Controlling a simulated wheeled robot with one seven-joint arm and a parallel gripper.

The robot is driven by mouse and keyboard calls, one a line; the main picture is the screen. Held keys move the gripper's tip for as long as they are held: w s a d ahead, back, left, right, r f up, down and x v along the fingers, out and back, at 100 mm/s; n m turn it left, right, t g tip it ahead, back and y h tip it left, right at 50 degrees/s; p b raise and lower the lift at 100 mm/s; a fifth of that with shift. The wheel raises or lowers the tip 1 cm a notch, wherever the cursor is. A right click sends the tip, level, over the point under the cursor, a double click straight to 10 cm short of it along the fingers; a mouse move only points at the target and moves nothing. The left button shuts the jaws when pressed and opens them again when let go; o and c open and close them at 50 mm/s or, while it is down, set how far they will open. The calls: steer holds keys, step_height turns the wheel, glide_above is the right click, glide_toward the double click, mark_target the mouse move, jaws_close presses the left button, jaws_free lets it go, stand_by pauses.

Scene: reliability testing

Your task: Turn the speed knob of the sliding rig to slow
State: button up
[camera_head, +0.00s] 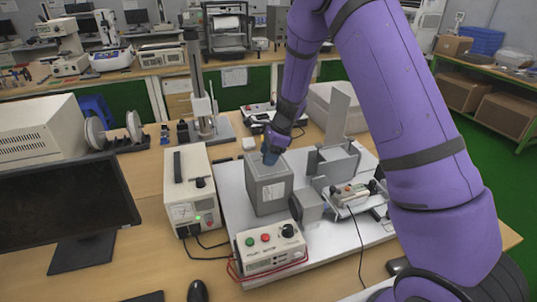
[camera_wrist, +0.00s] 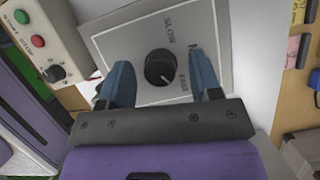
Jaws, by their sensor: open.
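In the wrist view a round black knob (camera_wrist: 160,67) sits on a grey panel (camera_wrist: 140,35) marked SLOW above it and FAST at its lower right. A small pale mark shows at the knob's lower right edge, on the FAST side. My gripper (camera_wrist: 160,61) has its blue fingers open, one on each side of the knob, with visible gaps to it. In the head view my gripper (camera_head: 270,157) is at the top of a grey box (camera_head: 268,190) on the white rig base (camera_head: 228,182). The knob cannot be made out there.
A control box (camera_head: 270,250) with green and red buttons and its own black knob stands in front of the grey box. A beige power unit (camera_head: 188,190) stands left. Metal fixtures (camera_head: 335,160) stand right. A monitor (camera_head: 60,205) is at far left; cables lie on the table.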

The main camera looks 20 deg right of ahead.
steer(key=c, duration=0.9)
